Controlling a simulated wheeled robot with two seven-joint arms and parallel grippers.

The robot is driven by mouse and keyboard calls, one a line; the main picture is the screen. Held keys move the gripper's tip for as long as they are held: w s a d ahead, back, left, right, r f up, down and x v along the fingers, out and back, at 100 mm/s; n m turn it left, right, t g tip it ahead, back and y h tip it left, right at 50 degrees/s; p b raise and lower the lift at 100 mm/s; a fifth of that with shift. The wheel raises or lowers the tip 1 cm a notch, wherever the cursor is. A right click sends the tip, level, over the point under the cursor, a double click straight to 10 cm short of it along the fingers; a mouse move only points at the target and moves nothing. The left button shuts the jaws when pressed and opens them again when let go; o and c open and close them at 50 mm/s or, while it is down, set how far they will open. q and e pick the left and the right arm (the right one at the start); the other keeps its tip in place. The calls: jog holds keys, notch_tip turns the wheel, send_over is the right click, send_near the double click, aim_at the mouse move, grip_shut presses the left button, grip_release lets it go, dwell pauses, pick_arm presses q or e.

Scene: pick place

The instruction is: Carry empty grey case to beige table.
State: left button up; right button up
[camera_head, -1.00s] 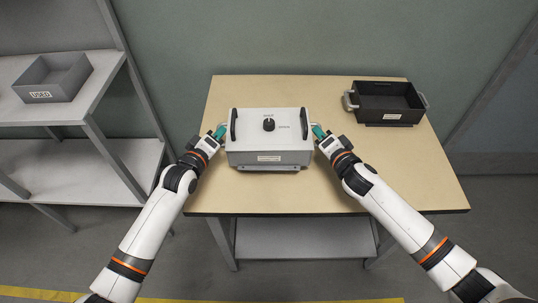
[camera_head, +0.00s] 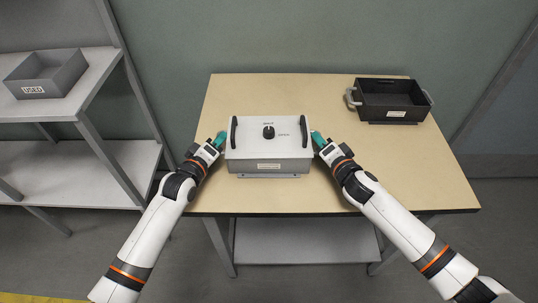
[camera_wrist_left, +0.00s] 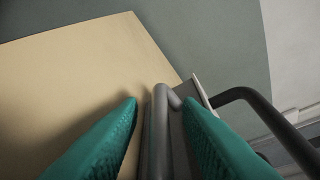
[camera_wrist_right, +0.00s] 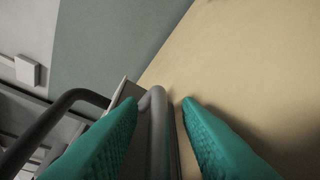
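A light grey case (camera_head: 268,155) with a closed top, two black top handles, a black knob and a front label appears to sit upright on the beige table (camera_head: 370,185), near its front edge. Its inside cannot be seen. My left gripper (camera_head: 220,138) is at the case's left side. In the left wrist view its green fingers are open around a grey side handle (camera_wrist_left: 158,135), with a gap showing. My right gripper (camera_head: 317,137) is at the right side. In the right wrist view its fingers are likewise open around the other side handle (camera_wrist_right: 158,135).
A black open bin (camera_head: 392,100) with side handles stands at the table's back right. A grey open bin (camera_head: 45,75) marked "USED" stands on a grey shelf unit (camera_head: 90,155) at the left. The table's right front and back left are clear.

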jog(key=shift+a, duration=0.1)
pick_arm(q)
jog(key=shift+s+a, duration=0.15)
jog(key=shift+s, duration=0.35)
jog(key=v, duration=1)
jog(key=shift+s+a+r, duration=0.1)
jog(key=shift+s+a, duration=0.05)
jog(key=shift+s, duration=0.25)
pick_arm(e)
jog(key=shift+s, duration=0.1)
jog(key=v, duration=1.2)
jog(key=shift+f, duration=0.1)
